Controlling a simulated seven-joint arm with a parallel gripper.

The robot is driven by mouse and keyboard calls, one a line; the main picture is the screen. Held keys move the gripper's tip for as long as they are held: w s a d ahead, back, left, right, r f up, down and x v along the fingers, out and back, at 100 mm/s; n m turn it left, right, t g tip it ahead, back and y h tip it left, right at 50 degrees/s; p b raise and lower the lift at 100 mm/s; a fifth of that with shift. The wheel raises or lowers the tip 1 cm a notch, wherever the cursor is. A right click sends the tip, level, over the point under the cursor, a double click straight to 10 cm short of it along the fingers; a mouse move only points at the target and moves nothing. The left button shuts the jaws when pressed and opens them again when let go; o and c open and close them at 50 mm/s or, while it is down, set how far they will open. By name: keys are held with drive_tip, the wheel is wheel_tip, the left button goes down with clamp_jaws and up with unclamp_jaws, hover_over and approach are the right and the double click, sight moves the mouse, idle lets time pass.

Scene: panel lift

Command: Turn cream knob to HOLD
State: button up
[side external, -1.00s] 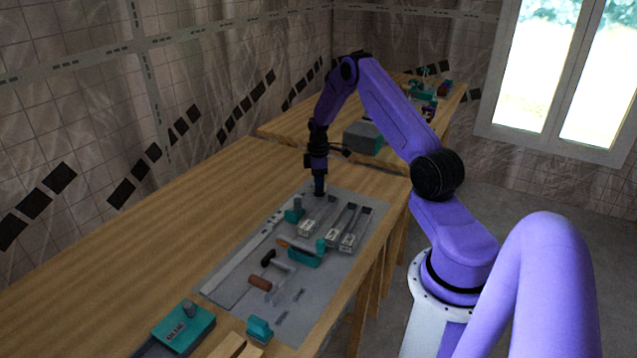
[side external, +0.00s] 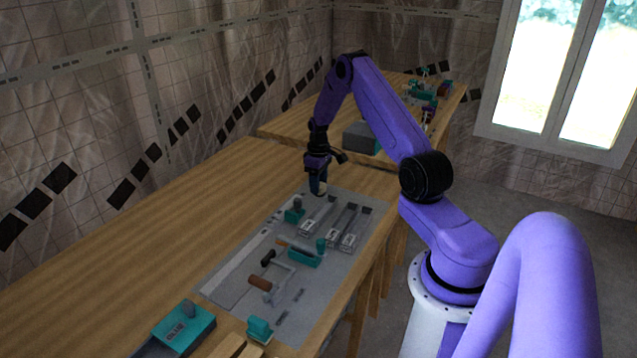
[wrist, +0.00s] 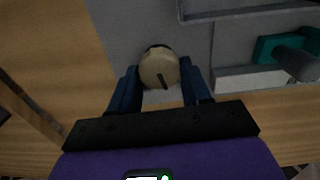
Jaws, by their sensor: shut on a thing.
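The cream knob (wrist: 159,66) is a round disc with a short dark mark near its lower edge in the wrist view. It sits on the grey panel (side external: 232,285), near the panel's far end. My gripper (wrist: 159,76) has one dark blue finger on each side of the knob and is shut on it. In the side view my gripper (side external: 318,187) points down at the far end of the panel, largely hiding the knob. No HOLD label is readable in either view.
Teal-based fittings and several grey slide tracks (side external: 345,228) lie on the panel near my gripper. A teal part with a grey post (wrist: 290,55) is at the right in the wrist view. The wooden bench (side external: 190,215) is bare left of the panel.

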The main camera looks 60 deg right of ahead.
drive_tip(key=m, duration=0.5)
drive_tip(key=shift+d+m, duration=0.1)
drive_tip(key=shift+m, duration=0.2)
drive_tip(key=m, duration=0.5)
drive_tip(key=shift+s+m, duration=0.1)
drive_tip(key=shift+m, duration=0.3)
drive_tip(key=o, duration=1.1)
drive_tip(key=shift+c, duration=0.2)
drive_tip(key=shift+r, duration=0.1)
wheel_tip(320, 180, up, 17)
drive_tip(key=shift+r, duration=0.15)
